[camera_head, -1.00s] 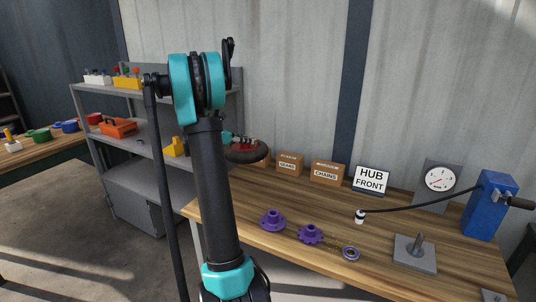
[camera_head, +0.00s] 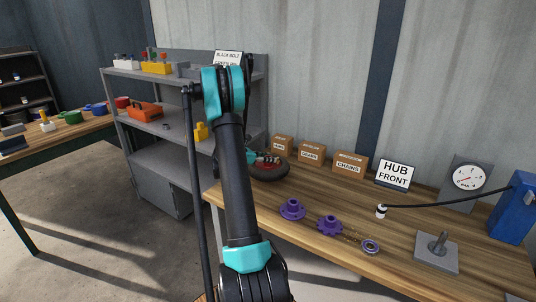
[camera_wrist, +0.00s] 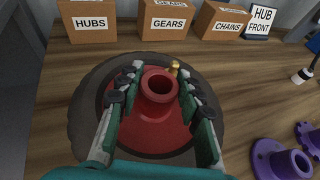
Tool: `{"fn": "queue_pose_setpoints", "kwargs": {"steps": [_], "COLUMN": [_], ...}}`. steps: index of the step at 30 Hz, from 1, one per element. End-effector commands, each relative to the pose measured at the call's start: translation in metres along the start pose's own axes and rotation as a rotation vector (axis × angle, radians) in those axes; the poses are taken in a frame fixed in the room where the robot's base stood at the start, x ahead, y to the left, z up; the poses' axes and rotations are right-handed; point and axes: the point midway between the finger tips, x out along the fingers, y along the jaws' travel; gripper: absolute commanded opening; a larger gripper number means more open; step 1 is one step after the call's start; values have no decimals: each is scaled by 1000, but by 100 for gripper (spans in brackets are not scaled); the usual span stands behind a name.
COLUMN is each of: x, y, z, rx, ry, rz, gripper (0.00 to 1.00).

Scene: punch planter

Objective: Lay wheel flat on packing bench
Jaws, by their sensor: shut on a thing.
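The wheel, a dark tyre with a red centre and hub, fills the middle of the wrist view (camera_wrist: 85,125). It lies about level over the wooden packing bench (camera_wrist: 245,105); I cannot tell if it touches the top. In the head view the wheel (camera_head: 270,174) is at the bench's far left end, partly behind my arm. My gripper (camera_wrist: 152,92) is shut on the wheel's red hub, one finger on each side. A small brass valve stands beside the hub.
Boxes for hubs (camera_wrist: 88,20), gears (camera_wrist: 168,18) and chains (camera_head: 349,164) stand behind the wheel. Purple parts (camera_head: 292,208), (camera_head: 330,225) and a ring (camera_head: 371,247) lie to the right. A gauge (camera_head: 466,177) and a spindle plate (camera_head: 437,250) are further right. A grey shelf (camera_head: 180,110) stands left.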

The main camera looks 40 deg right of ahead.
Motion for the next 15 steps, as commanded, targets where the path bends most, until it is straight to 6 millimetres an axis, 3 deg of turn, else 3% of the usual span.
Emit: {"fn": "queue_pose_setpoints", "kwargs": {"steps": [10, 15], "x": [13, 14], "y": [0, 0], "z": [-30, -34], "rx": [-1, -1], "ry": [-2, -2], "rz": [0, 0], "gripper": [0, 0]}}
